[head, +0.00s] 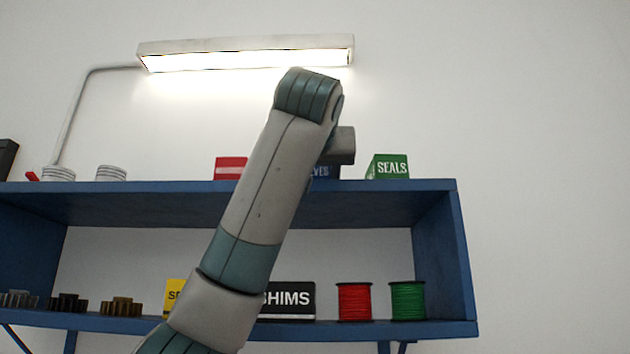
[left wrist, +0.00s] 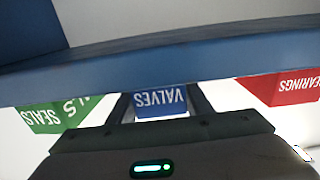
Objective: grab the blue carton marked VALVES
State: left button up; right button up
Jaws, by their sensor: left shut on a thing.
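The blue VALVES carton (head: 321,172) stands on the top board of the blue shelf, mostly hidden behind my left arm in the head view, with only the letters "VES" showing. In the left wrist view the carton (left wrist: 160,101) appears upside down, its white lettering facing the camera. My left gripper (left wrist: 160,96) has one dark finger on each side of the carton and is shut on it. In the head view my arm hides the fingers. My right gripper is in neither view.
A green SEALS carton (head: 388,167) stands to the right and a red carton (head: 230,168) to the left on the blue shelf's top board (head: 420,187). The lower board holds a SHIMS box (head: 290,299), red spool (head: 354,302), green spool (head: 407,300) and gears (head: 121,307).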

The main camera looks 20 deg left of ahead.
pick_arm(q)
jog(key=shift+r, duration=0.1)
